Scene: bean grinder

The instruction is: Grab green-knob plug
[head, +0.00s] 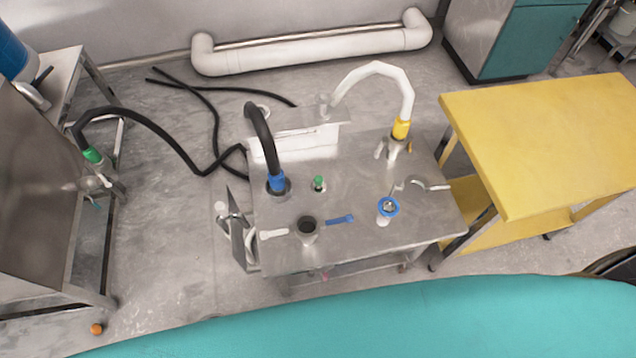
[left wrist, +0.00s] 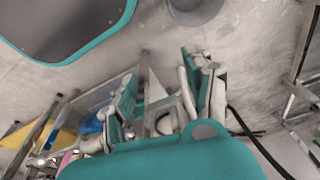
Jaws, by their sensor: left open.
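The green-knob plug (head: 318,183) is a small green knob standing on the top of the steel table (head: 350,238), near its middle, in the head view. I cannot make out the plug in that view. Neither gripper shows in the head view, so the left gripper is outside the area seen around the plug.
A white hose with a yellow collar (head: 401,129) and a blue-rimmed fitting (head: 387,209) stand on the steel table. A yellow table (head: 545,140) is at right. At left, a black hose has a green collar (head: 93,155). Open floor (head: 165,260) lies left of the steel table.

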